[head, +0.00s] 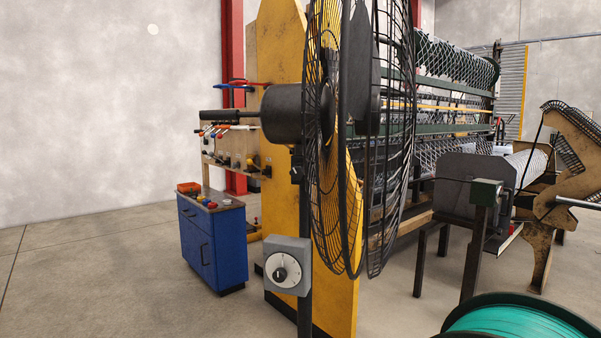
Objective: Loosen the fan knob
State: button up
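A large black fan (357,140) stands at the middle, its wire cage seen nearly edge-on and facing right. Its dark motor housing (285,112) points left, with a thinner black rod (228,117) sticking out behind. A small dark clamp or knob (296,167) shows on the pole below the housing; its details are too small to tell. A grey control box (298,252) is fixed on the pole lower down, with a round white dial and dark knob (281,274) on its front. I cannot tell which one is the fan knob. My gripper is not in view.
A blue tool cabinet (212,240) stands left of the fan, below a tool board (240,145). A yellow machine panel (283,215) stands behind the fan. A green wire spool (522,322) is at the lower right. Concrete floor (90,270) is clear at the left.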

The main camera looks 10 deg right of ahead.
aim_at(297, 172)
jog(key=z, duration=0.15)
jog(key=k, duration=0.45)
jog(key=u, duration=0.8)
jog(key=i, duration=0.75)
jog(key=z, duration=1.4)
